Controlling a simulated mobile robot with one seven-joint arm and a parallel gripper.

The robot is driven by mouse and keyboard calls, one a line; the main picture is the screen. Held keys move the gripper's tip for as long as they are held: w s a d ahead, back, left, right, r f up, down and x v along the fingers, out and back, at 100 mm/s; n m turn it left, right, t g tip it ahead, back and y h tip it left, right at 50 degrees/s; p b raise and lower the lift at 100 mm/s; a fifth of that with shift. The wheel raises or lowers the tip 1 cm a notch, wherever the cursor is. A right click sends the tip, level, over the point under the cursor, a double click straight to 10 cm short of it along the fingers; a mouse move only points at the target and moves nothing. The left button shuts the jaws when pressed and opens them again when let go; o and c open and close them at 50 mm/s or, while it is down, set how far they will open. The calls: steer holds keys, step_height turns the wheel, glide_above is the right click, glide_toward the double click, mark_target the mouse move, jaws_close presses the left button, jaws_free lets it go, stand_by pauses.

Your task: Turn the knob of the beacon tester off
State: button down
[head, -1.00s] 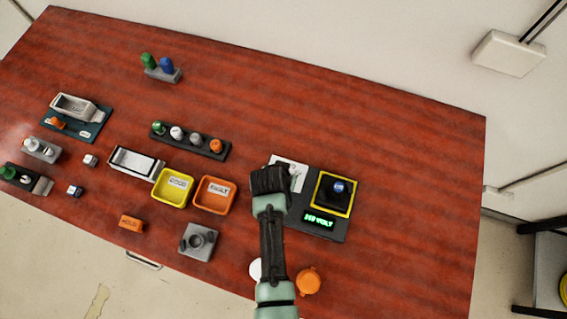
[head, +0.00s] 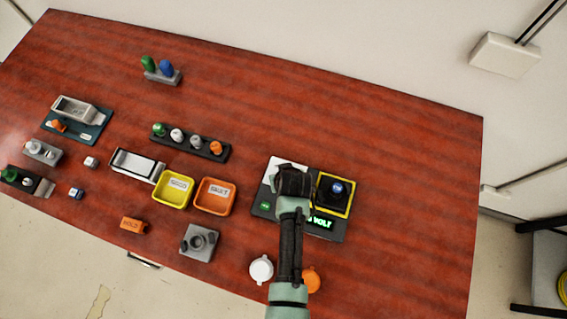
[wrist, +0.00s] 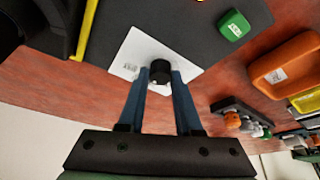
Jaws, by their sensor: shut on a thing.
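The beacon tester (head: 338,230) is a dark panel at the right of the table. It has a yellow-framed pad with a blue-topped part (head: 337,188), a lit green display (head: 321,222) partly covered by my arm, and a green button (head: 264,205). In the wrist view, its small black knob (wrist: 160,71) stands on a white plate (wrist: 129,60) of the panel (wrist: 190,25). My gripper (wrist: 160,80) is shut on the knob, one finger on each side. In the head view, my gripper (head: 292,180) hides the knob. The knob's setting cannot be read.
An orange bin (head: 215,208) and a yellow bin (head: 173,203) stand left of the tester. A white round cap (head: 261,269) and an orange one (head: 311,279) lie near the front edge. The table is clear behind and right of the tester.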

steer(key=n+y+b, duration=0.1)
steer(key=n, duration=0.2)
steer(key=n+g+y+b, duration=0.1)
steer(key=n, duration=0.2)
steer(key=shift+w+d+f+n, duration=0.1)
steer(key=shift+d+n, duration=0.1)
steer(key=shift+n, duration=0.1)
steer(key=n+g+b, duration=0.1)
steer(key=n, duration=0.1)
steer(key=n+g+y+b, duration=0.1)
steer(key=n+b, duration=0.1)
steer(key=n, duration=0.1)
steer(key=shift+n, duration=0.3)
steer(key=c, duration=0.6)
jaws_free()
steer(key=shift+w, duration=0.1)
steer(key=b+v, duration=0.2)
steer(key=v, duration=1.1)
steer(key=shift+d, duration=0.25)
